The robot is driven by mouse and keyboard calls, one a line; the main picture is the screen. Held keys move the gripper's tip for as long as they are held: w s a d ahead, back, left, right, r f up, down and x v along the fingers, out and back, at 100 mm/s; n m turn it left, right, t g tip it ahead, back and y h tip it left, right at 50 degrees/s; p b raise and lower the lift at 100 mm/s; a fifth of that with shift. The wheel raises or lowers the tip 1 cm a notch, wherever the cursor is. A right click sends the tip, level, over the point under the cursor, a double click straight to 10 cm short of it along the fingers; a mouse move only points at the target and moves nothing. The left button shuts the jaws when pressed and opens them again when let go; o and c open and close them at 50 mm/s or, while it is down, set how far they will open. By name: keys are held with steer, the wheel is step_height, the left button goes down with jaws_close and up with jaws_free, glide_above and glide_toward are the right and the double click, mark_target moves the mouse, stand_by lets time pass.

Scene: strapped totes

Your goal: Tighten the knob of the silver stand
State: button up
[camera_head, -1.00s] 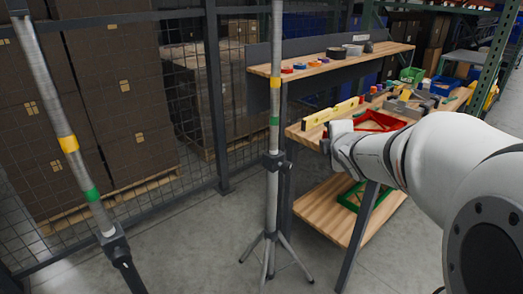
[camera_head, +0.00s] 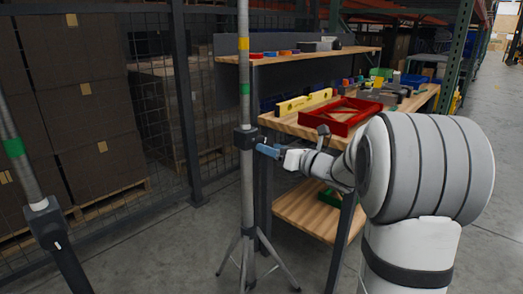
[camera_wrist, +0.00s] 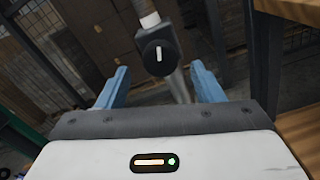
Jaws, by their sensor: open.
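The silver stand (camera_head: 246,190) is an upright pole with a yellow and a green band, a black clamp collar and splayed tripod legs. Its collar (camera_head: 245,139) faces my gripper. In the wrist view, the round black knob (camera_wrist: 157,54) with a white mark shows beyond and between the fingertips, with the pole (camera_wrist: 148,18) behind it. My gripper (camera_wrist: 161,78) is open, with one blue finger on each side and nothing between them. In the head view, my gripper (camera_head: 268,150) is just right of the collar; contact cannot be told. The knob is not clear there.
A second stand (camera_head: 45,210) with a dark lower tube is at the left. Mesh fencing and stacked boxes (camera_head: 95,135) stand behind.

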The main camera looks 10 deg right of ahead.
mark_target(258, 142)
steer(key=shift+b+x, duration=0.3)
steer(key=shift+x, duration=2.1)
steer(key=shift+c, duration=0.2)
steer(key=c, duration=0.9)
